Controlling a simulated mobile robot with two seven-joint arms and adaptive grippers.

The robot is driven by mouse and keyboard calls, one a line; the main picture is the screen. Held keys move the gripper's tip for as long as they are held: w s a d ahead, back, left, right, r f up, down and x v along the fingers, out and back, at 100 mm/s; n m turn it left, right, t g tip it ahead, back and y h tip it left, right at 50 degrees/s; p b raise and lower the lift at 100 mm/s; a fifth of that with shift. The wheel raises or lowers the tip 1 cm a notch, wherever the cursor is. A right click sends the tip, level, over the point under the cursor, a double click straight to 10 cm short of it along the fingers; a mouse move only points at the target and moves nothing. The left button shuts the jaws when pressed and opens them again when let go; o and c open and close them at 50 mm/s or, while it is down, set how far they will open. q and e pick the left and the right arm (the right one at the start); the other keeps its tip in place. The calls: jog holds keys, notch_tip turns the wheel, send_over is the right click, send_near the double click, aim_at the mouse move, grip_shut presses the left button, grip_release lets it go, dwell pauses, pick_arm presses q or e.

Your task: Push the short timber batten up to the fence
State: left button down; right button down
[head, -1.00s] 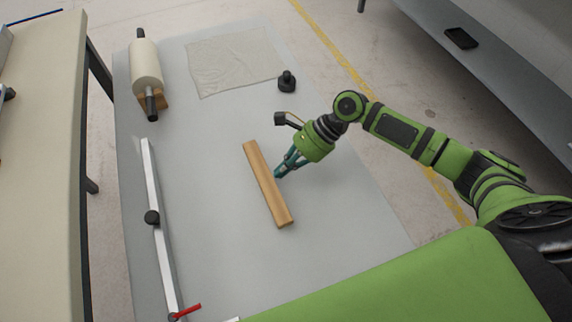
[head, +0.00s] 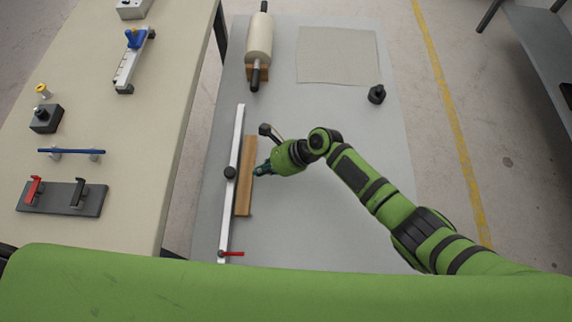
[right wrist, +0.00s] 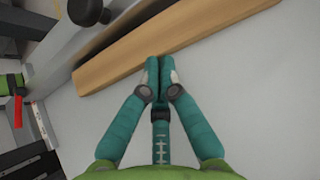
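The short timber batten (head: 246,190) lies flat on the grey table, close beside the right side of the fence and nearly parallel to it. The fence is a long pale metal bar (head: 232,145) with a black knob. A narrow gap seems to show between them; contact is hard to tell. My right gripper (head: 260,170) is at the batten's right long side, near its middle. In the right wrist view the batten (right wrist: 170,35) runs across the top and the fingers (right wrist: 158,68) are closed together, tips at its near side, holding nothing. My left gripper is not in view.
A roller (head: 259,42) lies on a wooden cradle at the table's far end. A beige sheet (head: 336,55) and a black knobbed weight (head: 377,94) are to its right. A red lever (head: 232,254) sits at the fence's near end. The table right of my arm is clear.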

jog(key=shift+a, duration=0.45)
